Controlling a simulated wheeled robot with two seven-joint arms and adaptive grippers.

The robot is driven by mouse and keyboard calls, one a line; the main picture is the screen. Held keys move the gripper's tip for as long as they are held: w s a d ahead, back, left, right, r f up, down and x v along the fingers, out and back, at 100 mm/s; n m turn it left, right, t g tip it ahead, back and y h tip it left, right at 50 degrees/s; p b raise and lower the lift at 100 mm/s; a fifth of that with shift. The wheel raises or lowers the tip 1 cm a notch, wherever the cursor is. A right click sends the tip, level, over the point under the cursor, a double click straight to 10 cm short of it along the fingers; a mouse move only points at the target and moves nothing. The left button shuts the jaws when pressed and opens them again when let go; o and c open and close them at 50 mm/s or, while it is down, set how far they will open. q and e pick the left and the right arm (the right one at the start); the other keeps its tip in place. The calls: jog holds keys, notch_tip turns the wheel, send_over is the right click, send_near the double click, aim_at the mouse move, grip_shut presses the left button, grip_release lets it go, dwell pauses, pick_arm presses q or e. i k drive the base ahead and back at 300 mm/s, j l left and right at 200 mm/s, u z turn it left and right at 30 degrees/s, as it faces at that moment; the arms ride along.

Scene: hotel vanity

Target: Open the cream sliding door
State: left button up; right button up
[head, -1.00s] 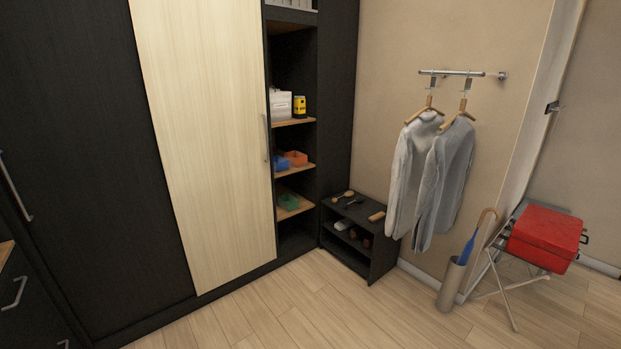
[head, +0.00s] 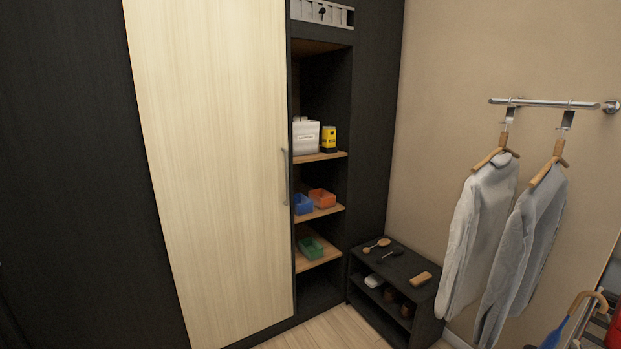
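The cream sliding door (head: 212,170) is a tall pale wood-grain panel in a black wardrobe, left of centre in the head view. Its vertical metal handle (head: 285,177) is on its right edge. To the right of that edge an open column of shelves shows, and to the left is a dark panel (head: 70,170). Neither of my grippers is in the head view.
Wooden shelves (head: 322,210) hold a white box (head: 306,137), a yellow can (head: 328,140) and small coloured bins. A low black shoe rack (head: 392,268) stands to the right, with grey garments (head: 520,240) hanging beyond it. Some bare floor (head: 320,332) shows in front.

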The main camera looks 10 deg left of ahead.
aim_at(210, 76)
jog(key=i, duration=1.55)
jog(key=z, duration=0.25)
